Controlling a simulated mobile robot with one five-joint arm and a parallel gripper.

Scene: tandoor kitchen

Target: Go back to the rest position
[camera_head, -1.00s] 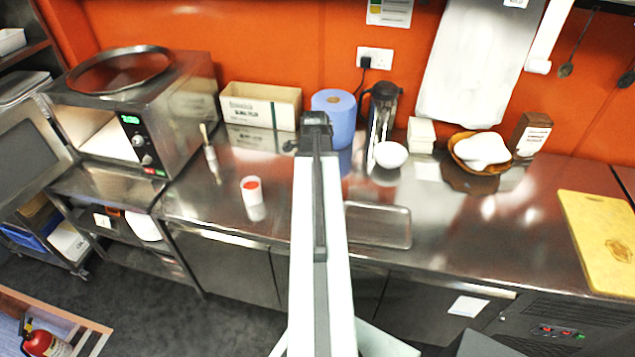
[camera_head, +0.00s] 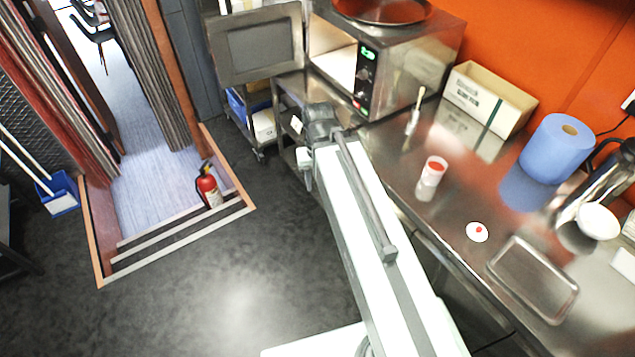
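My arm reaches up and away from the lower right of the head view, clear of the counter's left part and over its front edge. Its dark end, with my gripper (camera_head: 306,165), is over the floor side near the steel rack. The fingers are small and partly hidden by the wrist, so I cannot tell whether they are open or shut. I see nothing clearly held.
A microwave (camera_head: 385,75) is behind. Floor (camera_head: 235,290) is open at left; a fire extinguisher (camera_head: 208,188) stands by the doorway.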

